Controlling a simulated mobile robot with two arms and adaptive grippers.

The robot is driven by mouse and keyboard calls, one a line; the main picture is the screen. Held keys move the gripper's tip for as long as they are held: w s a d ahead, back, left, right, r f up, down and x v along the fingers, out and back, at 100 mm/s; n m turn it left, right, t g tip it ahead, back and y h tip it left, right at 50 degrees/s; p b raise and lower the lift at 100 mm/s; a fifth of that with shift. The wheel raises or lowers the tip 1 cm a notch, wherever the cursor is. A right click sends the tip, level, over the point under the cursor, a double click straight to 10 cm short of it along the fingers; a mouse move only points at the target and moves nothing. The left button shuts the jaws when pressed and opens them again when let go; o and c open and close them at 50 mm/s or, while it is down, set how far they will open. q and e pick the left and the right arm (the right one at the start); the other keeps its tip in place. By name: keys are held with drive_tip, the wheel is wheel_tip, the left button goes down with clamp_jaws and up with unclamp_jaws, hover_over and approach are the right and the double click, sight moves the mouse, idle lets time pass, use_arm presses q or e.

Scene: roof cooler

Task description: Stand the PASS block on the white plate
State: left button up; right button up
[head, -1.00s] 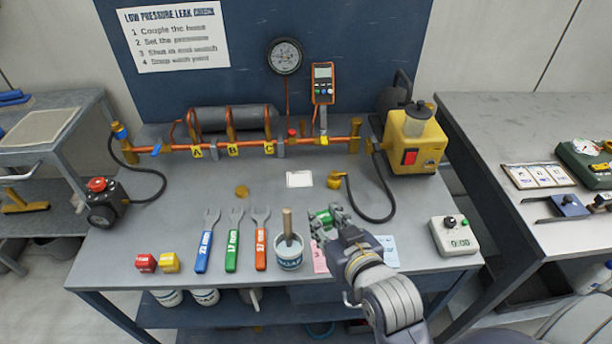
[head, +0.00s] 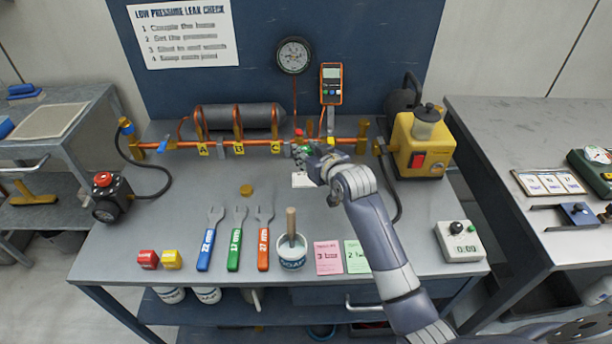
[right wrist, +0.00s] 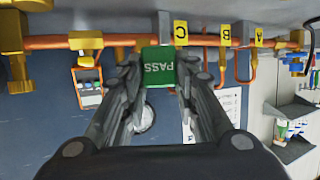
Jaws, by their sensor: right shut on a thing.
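The green PASS block (right wrist: 158,67) is between the fingertips of my right gripper (right wrist: 158,80) in the right wrist view, its lettering upside down there. In the head view, the right gripper (head: 307,155) is shut on the block (head: 300,150), which shows only as a little green. It is above the back of the bench, in front of the orange pipe. The white plate (head: 302,181) lies on the bench just below the gripper in the picture, partly covered by it. I cannot tell the exact gap. My left gripper is not in view.
The orange pipe (head: 265,145) with its valves runs close behind the gripper. The yellow pump (head: 418,150) and its black hose stand to the right. Spanners (head: 236,240), a white pot (head: 291,250) and pink and green cards (head: 328,258) lie at the front.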

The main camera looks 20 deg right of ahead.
sight(307, 183)
wheel_tip(307, 183, down, 4)
drive_tip(key=shift+r, duration=0.2)
wheel_tip(307, 183, down, 4)
drive_tip(key=shift+r, duration=0.25)
drive_tip(key=shift+f, duration=0.15)
drive_tip(key=o, duration=1.1)
drive_tip(key=shift+c, duration=0.2)
drive_tip(key=shift+r, duration=0.25)
drive_tip(key=v, duration=1.2)
drive_tip(key=shift+f, duration=0.1)
